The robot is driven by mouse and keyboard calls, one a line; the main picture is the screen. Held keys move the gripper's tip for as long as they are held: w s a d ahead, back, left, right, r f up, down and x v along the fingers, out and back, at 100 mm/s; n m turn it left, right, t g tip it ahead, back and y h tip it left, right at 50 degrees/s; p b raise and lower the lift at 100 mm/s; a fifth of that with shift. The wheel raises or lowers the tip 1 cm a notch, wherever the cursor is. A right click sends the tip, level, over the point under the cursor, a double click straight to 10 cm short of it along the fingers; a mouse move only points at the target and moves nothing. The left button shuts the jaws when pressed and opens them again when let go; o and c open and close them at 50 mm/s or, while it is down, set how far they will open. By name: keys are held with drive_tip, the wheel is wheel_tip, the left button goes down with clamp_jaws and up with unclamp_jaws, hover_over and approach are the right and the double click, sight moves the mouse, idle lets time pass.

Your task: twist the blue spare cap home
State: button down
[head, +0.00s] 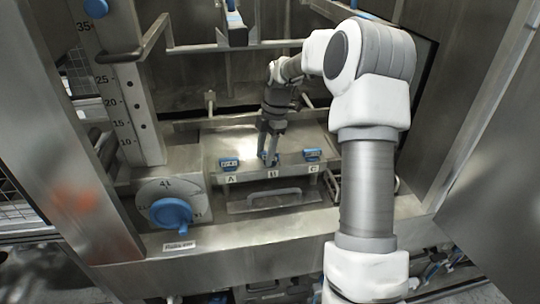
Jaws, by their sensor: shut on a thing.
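My gripper (268,154) points down over the middle place of a metal ledge, just above the label B (272,174). Its fingers are shut on a small blue piece (270,159), which I take for the blue spare cap. The fingers hide much of it, so its seating and any thread are too small to make out. A blue piece (229,163) sits to the left above label A, and another blue piece (313,155) sits to the right above label C.
A large blue dial knob (171,213) is on the lower left panel. A scaled upright plate (122,100) stands at left. A metal handle (273,196) lies below the ledge. Steel rails (240,46) cross behind my arm, and a steel frame surrounds the opening.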

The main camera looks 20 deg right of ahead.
drive_tip(key=shift+s+d+f+g, duration=0.3)
drive_tip(key=shift+s+d+f, duration=0.35)
drive_tip(key=shift+d+f, duration=0.3)
drive_tip(key=n+p, duration=0.1)
drive_tip(key=n, duration=0.1)
drive_tip(key=shift+a+n+p, duration=0.1)
drive_tip(key=shift+n+p, duration=0.2)
drive_tip(key=shift+n, duration=0.1)
drive_tip(key=shift+s+n+g+h+p, duration=0.1)
drive_tip(key=shift+n+g+h+p, duration=0.25)
drive_tip(key=shift+n, duration=0.55)
drive_tip(key=c, duration=0.6)
unclamp_jaws()
drive_tip(key=shift+c, duration=0.2)
drive_tip(key=shift+w+r+p, duration=0.25)
drive_tip(key=shift+r+p, duration=0.65)
drive_tip(key=r, duration=0.1)
drive_tip(key=r+p, duration=0.2)
drive_tip(key=shift+w+d+r, duration=0.1)
drive_tip(key=shift+w+d, duration=0.1)
drive_tip(key=shift+d, duration=0.1)
wheel_tip(320, 180, up, 2)
drive_tip(key=shift+a+r+p, duration=0.1)
drive_tip(key=shift+a+p, duration=0.05)
drive_tip(key=shift+p, duration=0.75)
drive_tip(key=shift+a, duration=0.15)
